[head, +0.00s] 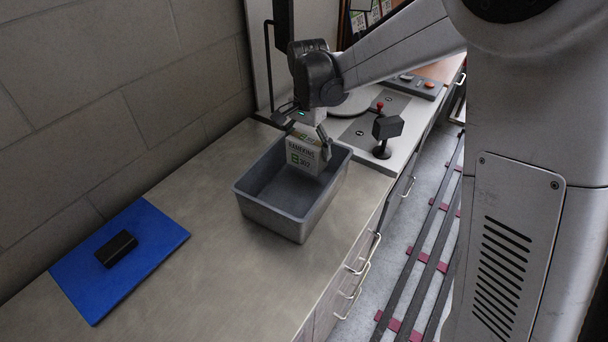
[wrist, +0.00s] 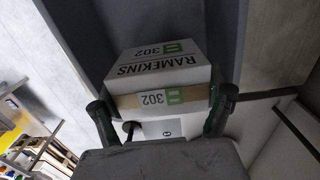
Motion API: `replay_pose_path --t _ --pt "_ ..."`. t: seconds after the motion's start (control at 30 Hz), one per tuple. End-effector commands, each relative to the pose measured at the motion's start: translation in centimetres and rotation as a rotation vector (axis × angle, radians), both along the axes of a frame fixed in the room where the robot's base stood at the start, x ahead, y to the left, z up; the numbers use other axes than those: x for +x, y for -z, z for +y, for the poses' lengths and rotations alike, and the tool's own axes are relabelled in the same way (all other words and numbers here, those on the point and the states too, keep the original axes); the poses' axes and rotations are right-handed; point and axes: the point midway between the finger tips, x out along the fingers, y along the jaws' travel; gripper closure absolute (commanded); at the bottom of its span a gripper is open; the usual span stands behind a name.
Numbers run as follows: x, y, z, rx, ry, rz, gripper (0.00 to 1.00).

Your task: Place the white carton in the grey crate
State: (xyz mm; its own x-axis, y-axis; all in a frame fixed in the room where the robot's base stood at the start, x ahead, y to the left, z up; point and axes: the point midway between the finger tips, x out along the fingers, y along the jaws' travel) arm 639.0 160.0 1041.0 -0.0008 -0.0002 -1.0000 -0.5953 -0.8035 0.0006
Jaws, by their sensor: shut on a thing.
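The white carton (head: 304,152) has green marks and dark print. It shows large in the wrist view (wrist: 160,66), with the words "RAMEKINS" and "302". My gripper (head: 309,138) is shut on the carton, one finger on each side; the fingers also show in the wrist view (wrist: 162,115). The grey crate (head: 272,214) stands on the counter with its top open. The carton is over the far part of the crate, its lower part seemingly within the opening. I cannot tell whether it touches the crate's floor.
A blue mat (head: 150,262) with a black block (head: 116,248) on it lies at the left of the counter (head: 215,275). A machine with a red-knobbed lever (head: 379,107) and a dark block on a stand (head: 387,128) is behind the crate. A wall borders the left.

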Motion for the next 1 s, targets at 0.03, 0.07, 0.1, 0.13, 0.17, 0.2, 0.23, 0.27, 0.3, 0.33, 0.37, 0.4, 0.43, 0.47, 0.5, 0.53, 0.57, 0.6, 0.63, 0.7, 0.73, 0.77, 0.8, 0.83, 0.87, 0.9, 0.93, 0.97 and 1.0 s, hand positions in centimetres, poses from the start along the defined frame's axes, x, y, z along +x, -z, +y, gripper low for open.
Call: replay_pose_path --t 0.03,0.07,0.1,0.13,0.17,0.2,0.23,0.27,0.3,0.33,0.37,0.4,0.43,0.47,0.5,0.53,0.57,0.6,0.63,0.7,0.73,0.77,0.8,0.83,0.87,0.9,0.93,0.97,1.0 --pt "0.1 0.8 0.0 0.000 0.000 0.000 0.54" --pt "0.1 1.2 0.0 0.000 0.000 0.000 0.54" --pt "0.0 1.7 0.0 0.000 0.000 0.000 0.54" --pt "0.0 1.9 0.0 0.000 0.000 0.000 0.54" --pt "0.0 2.1 0.0 0.000 0.000 0.000 0.54" --pt "0.0 2.4 0.0 0.000 0.000 0.000 0.54" --pt "0.0 2.5 0.0 0.000 0.000 0.000 0.54" --pt "0.0 2.7 0.0 0.000 0.000 0.000 0.54" --pt "0.0 3.0 0.0 0.000 0.000 0.000 0.54" --pt "0.0 3.2 0.0 0.000 0.000 0.000 0.54" --pt "0.0 3.5 0.0 0.000 0.000 0.000 0.54" --pt "0.0 4.0 0.0 0.000 0.000 0.000 0.54" --pt "0.0 4.5 0.0 0.000 0.000 0.000 0.54" --pt "0.1 4.9 0.0 0.000 0.000 0.000 0.54" --pt "0.0 5.5 0.0 0.000 0.000 0.000 0.54" --pt "0.0 5.9 0.0 0.000 0.000 0.000 0.54" --pt "0.0 6.2 0.0 0.000 0.000 0.000 0.54" --pt "0.0 6.5 0.0 0.000 0.000 0.000 0.54" --pt "0.0 6.6 0.0 0.000 0.000 0.000 0.54" --pt "0.0 6.7 0.0 0.000 0.000 0.000 0.54" --pt "0.0 6.7 0.0 0.000 0.000 0.000 0.54" --pt "0.0 6.6 0.0 0.000 0.000 0.000 0.54" --pt "0.0 6.6 0.0 0.000 0.000 0.000 0.54" --pt "0.0 6.6 0.0 0.000 0.000 0.000 0.54" --pt "0.0 6.7 0.0 0.000 0.000 0.000 0.54" --pt "0.0 6.7 0.0 0.000 0.000 0.000 0.54" --pt "0.0 6.9 0.0 0.000 0.000 0.000 0.54" --pt "0.0 7.0 0.0 0.000 0.000 0.000 0.54" --pt "0.0 6.9 0.0 0.000 0.000 0.000 0.13"
